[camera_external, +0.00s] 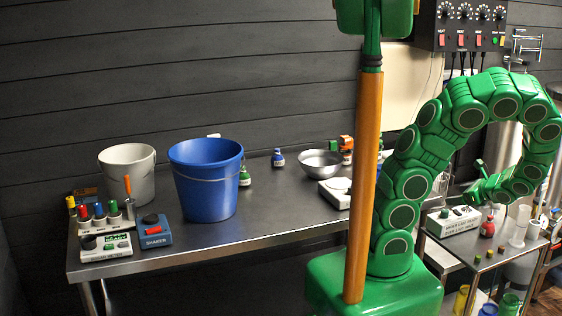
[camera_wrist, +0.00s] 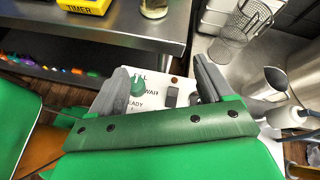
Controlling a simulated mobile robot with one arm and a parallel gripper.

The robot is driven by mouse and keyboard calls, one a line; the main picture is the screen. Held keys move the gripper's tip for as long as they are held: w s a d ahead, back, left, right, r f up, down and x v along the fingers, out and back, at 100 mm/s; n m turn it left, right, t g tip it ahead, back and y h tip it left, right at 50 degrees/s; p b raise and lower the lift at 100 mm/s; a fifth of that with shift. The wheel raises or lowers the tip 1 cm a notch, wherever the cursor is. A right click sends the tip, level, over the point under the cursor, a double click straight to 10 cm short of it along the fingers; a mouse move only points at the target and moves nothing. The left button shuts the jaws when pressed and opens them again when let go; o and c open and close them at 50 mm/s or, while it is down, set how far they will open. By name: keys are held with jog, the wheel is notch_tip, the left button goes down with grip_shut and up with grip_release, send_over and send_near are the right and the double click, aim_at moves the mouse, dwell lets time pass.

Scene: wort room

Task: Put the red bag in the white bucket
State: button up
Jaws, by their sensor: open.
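My gripper (camera_external: 477,192) is at the right, low over the small side table, far from the white bucket. In the wrist view my gripper's two grey fingers (camera_wrist: 159,68) are apart with nothing held between them. A white control box (camera_wrist: 168,95) with a green knob lies below and beyond them. A small red rounded thing (camera_external: 488,228) sits beside that box on the side table; I cannot tell whether it is the red bag. No red bag shows clearly in the wrist view.
A steel bowl (camera_external: 320,163) stands farther right. The wrist view shows a wire basket (camera_wrist: 238,35) and yellow timer (camera_wrist: 84,5).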

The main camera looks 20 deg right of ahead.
jog(key=w+a+r+n+g+y, duration=0.35)
jog(key=w+a+n, duration=0.4)
jog(key=a, duration=0.35)
jog(key=w+a+r+n+g+y, duration=0.2)
jog(key=w+a+r+n+g, duration=0.25)
jog(key=w+a+n, duration=0.5)
jog(key=s+a+r+n+g+h, duration=0.3)
jog(key=s+a+n, duration=0.3)
jog(key=a, duration=0.3)
jog(key=s+a+r+n+g+h, duration=0.2)
jog(key=s+a+r+n+h, duration=0.2)
jog(key=s+a+n, duration=0.2)
jog(key=shift+a+r+n+g, duration=0.25)
jog(key=shift+a+n+g, duration=0.15)
jog(key=shift+a+n, duration=1)
jog(key=shift+a+m+h, duration=0.25)
jog(key=shift+m, duration=0.05)
